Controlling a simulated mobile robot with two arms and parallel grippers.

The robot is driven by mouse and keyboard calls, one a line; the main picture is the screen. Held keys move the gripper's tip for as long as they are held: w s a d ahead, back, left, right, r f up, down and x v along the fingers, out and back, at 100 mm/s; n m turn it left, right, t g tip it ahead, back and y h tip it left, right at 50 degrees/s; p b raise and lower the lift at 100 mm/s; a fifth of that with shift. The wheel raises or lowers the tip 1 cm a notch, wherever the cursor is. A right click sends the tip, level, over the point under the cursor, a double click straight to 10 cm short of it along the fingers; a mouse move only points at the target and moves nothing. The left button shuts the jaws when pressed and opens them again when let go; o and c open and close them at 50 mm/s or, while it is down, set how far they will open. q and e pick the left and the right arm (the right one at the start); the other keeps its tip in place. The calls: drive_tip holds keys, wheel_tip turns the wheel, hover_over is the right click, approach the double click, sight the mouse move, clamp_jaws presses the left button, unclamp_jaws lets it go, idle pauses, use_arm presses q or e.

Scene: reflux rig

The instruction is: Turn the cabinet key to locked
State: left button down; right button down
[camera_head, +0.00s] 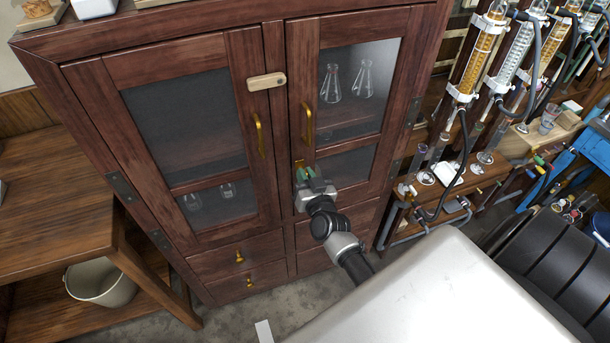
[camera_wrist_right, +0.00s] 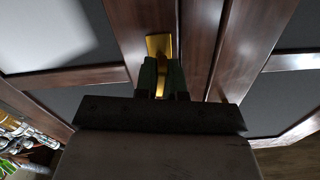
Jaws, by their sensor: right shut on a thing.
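The dark wooden cabinet (camera_head: 273,120) has two glass doors, both closed. A brass lock plate with the key (camera_head: 299,163) sits low on the inner edge of the right door. In the right wrist view the brass key (camera_wrist_right: 160,50) stands between the fingers. My right gripper (camera_head: 305,174) is at the lock, its greenish fingers shut on the key; the fingers also show in the right wrist view (camera_wrist_right: 162,78). The fingers hide part of the key, and I cannot tell its turn angle for sure. My left gripper is not in view.
A light wooden latch (camera_head: 266,81) lies across the top of the two doors. Brass handles (camera_head: 259,135) are on the doors, with drawers below. A wooden bench (camera_head: 55,200) and a bucket (camera_head: 102,282) stand at left. Glassware columns (camera_head: 480,50) stand at right.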

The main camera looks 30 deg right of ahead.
drive_tip(key=m, duration=0.3)
drive_tip(key=shift+m, duration=0.4)
drive_tip(key=m, duration=0.3)
drive_tip(key=shift+d+f+m, duration=0.1)
drive_tip(key=shift+f+m, duration=0.05)
drive_tip(key=shift+m, duration=0.15)
drive_tip(key=m+b, duration=0.1)
drive_tip(key=m, duration=0.3)
drive_tip(key=shift+f+m+b, duration=0.1)
drive_tip(key=shift+m+b, duration=0.35)
drive_tip(key=shift+m, duration=1.55)
drive_tip(key=c, duration=1.2)
unclamp_jaws()
drive_tip(key=shift+s, duration=0.1)
drive_tip(key=b+v, duration=0.1)
drive_tip(key=v, duration=0.9)
drive_tip(key=shift+s, duration=0.4)
